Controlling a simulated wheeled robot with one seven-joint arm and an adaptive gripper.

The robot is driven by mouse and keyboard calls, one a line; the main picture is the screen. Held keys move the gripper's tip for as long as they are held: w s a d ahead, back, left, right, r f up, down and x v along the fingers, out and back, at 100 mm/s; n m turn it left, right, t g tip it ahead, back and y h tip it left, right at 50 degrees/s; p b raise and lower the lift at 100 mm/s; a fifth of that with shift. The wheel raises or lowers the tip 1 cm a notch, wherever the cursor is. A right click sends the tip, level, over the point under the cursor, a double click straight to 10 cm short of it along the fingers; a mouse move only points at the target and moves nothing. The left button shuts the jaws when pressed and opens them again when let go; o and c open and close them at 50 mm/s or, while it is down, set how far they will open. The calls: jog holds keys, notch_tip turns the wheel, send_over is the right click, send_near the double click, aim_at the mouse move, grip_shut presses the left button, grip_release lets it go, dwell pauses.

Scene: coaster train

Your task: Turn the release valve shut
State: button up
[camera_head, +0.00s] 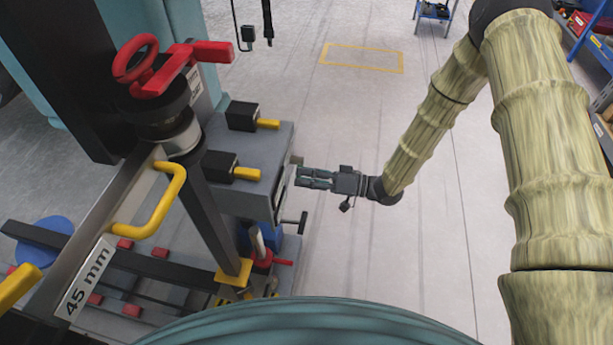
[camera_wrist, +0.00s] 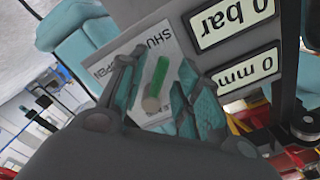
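The release valve shows in the wrist view as a green lever (camera_wrist: 159,74) with a round tan end, in front of a white plate (camera_wrist: 178,42) with partly covered lettering that seems to read SHUT and OPEN. My gripper (camera_wrist: 158,92) has its teal fingers apart, one on each side of the lever, with gaps showing between them and it. Contact cannot be made out. In the head view my gripper (camera_head: 303,178) points left at the side panel of the grey machine block (camera_head: 240,196). The lever cannot be made out there.
Two displays (camera_wrist: 235,18) reading 0 bar and 0 mm sit beside the plate. A black T-handle (camera_head: 292,222) sticks out below my gripper. A red wheel handle (camera_head: 135,60) and yellow handles (camera_head: 152,205) stand left. Open floor (camera_head: 340,130) lies to the right.

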jog(key=s+d, duration=0.2)
jog(key=d, duration=0.9)
jog(key=shift+s+d, duration=0.15)
jog(key=shift+d, duration=0.25)
